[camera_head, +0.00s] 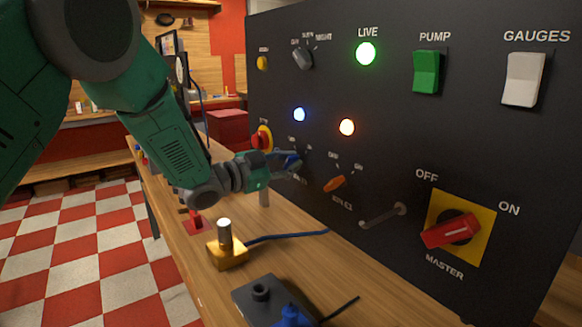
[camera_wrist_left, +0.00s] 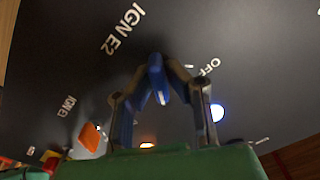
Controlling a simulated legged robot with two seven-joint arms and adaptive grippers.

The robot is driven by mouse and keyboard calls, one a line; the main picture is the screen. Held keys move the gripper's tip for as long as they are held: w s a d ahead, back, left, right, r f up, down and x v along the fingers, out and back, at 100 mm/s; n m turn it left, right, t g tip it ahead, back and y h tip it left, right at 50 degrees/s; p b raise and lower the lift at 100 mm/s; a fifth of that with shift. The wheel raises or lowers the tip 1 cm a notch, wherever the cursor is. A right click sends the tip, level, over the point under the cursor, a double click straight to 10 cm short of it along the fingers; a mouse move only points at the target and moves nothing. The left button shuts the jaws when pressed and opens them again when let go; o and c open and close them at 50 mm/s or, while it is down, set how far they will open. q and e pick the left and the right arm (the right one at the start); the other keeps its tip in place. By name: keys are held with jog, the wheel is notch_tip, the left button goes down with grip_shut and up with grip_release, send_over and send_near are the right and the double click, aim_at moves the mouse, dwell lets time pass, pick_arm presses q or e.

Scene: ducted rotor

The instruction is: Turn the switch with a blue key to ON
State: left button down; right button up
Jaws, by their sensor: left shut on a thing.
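The blue key switch (camera_head: 292,160) is on the black panel, left of the orange key. My left gripper (camera_head: 284,164) reaches it from the left and covers most of it. In the left wrist view the blue key (camera_wrist_left: 157,80) stands between the two fingertips of my left gripper (camera_wrist_left: 160,72), which are shut on it. The panel letters IGN E2 and OFF show near it in that view. The ON mark of this switch cannot be made out. My right gripper is not in view.
An orange key (camera_head: 334,183) sits right of the blue one. A red MASTER switch (camera_head: 451,231) is at the lower right. A red and yellow button (camera_head: 262,138) is just behind my gripper. A yellow-based joystick (camera_head: 227,252) and a dark box (camera_head: 262,295) stand on the wooden bench.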

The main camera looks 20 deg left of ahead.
pick_arm(q)
jog(key=shift+s+f+m, duration=0.1)
jog(key=shift+f+m, duration=0.2)
jog(key=shift+m, duration=0.3)
jog(key=c, duration=1.6)
grip_release()
jog(key=shift+r, duration=0.1)
jog(key=v, duration=1.2)
jog(key=shift+a, duration=0.1)
